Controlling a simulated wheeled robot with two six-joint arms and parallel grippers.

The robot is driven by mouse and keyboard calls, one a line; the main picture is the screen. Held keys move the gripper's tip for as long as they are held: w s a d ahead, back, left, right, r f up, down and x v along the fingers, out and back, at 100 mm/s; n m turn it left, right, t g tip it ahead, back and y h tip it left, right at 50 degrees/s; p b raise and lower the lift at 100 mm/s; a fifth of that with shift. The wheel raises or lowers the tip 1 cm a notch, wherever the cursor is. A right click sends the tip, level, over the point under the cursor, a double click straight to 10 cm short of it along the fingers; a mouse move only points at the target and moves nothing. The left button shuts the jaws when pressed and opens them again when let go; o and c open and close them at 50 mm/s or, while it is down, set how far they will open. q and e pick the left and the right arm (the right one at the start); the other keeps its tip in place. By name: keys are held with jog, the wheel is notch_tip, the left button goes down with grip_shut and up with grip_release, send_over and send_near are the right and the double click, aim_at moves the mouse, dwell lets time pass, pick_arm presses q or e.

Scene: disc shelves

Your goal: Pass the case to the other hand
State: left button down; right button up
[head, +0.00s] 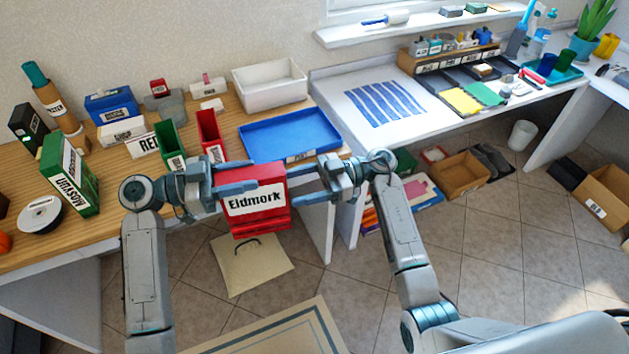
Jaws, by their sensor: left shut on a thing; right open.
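A red case (257,217) with a white label reading "Eldmork" is held upright in front of the wooden table's edge. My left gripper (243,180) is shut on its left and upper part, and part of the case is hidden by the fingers. My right gripper (305,181) is open at the right side of the case, its fingers pointing left toward it. Its fingertips are very close to the case's right edge; I cannot tell whether they touch or overlap it.
Behind the case, a blue tray (290,137), a white bin (268,84) and red and green holders stand on the wooden table (222,95). A green box (72,174) stands at left. A white desk (345,112) is at right. Below the case is floor with a beige bag (250,266).

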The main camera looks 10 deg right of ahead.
aim_at(264, 194)
jog(key=a, duration=0.5)
jog(key=s+a, duration=0.1)
jog(key=a, duration=0.2)
jog(key=c, duration=1.2)
pick_arm(q)
jog(key=c, duration=0.8)
grip_release()
pick_arm(e)
jog(key=shift+c, duration=0.3)
